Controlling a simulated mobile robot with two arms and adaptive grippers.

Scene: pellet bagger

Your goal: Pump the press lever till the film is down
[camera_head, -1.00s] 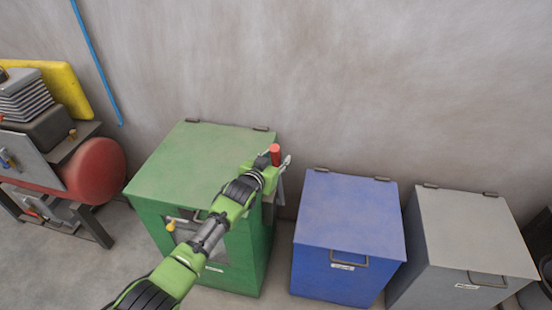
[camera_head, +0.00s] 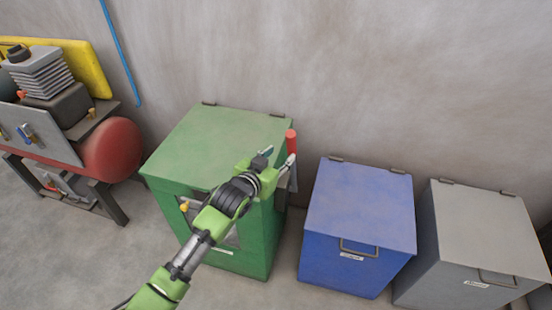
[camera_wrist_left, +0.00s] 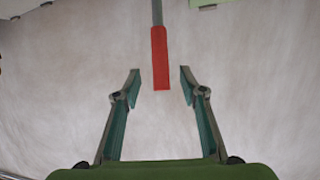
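The press lever's red handle (camera_head: 291,142) stands up at the right side of the green box (camera_head: 218,145), near its back corner. In the left wrist view the red handle (camera_wrist_left: 160,52) hangs from a grey rod, its end between the fingertips with a gap on both sides. My left gripper (camera_head: 279,157) is open, fingers spread about the handle; the wrist view shows the open left gripper (camera_wrist_left: 160,75) too. My arm hides part of the box's front. No film can be made out. My right gripper is out of view.
A blue bin (camera_head: 358,210) and a grey bin (camera_head: 485,225) stand to the right. A red tank machine (camera_head: 112,150) stands on a frame at the left. A blue hose (camera_head: 118,50) runs down the wall behind. Floor shows at the lower left.

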